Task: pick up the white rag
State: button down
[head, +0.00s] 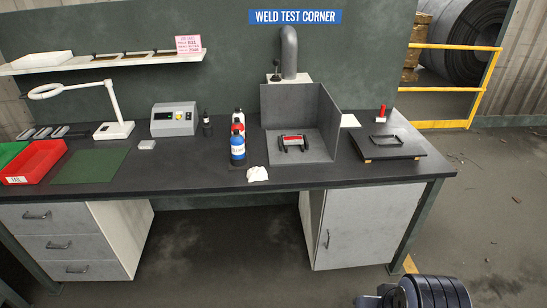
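The white rag (257,174) lies crumpled on the dark workbench (200,178), close to its front edge near the middle. Nothing covers the rag. A part of my arm shows at the bottom right, well away from the rag. My gripper is not in view.
A grey open booth (322,125) holding a red and black part (293,143) stands behind and right of the rag. A dark plate (390,150) lies right. The bench in front of the rag is clear.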

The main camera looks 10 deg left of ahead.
aim_at(256, 173)
jog(key=i+j+z, duration=0.2)
jog(key=i+j, duration=0.2)
jog(key=j, duration=0.2)
jog(key=i+j+z, duration=0.1)
jog(key=j, duration=0.2)
jog(key=i+j+z, duration=0.1)
jog(key=j, duration=0.25)
jog(key=i+j+z, duration=0.1)
jog(key=i+j, duration=0.2)
jog(key=i+j+z, duration=0.1)
jog(key=j, duration=0.3)
jog(key=i+j+z, duration=0.1)
jog(key=j, duration=0.25)
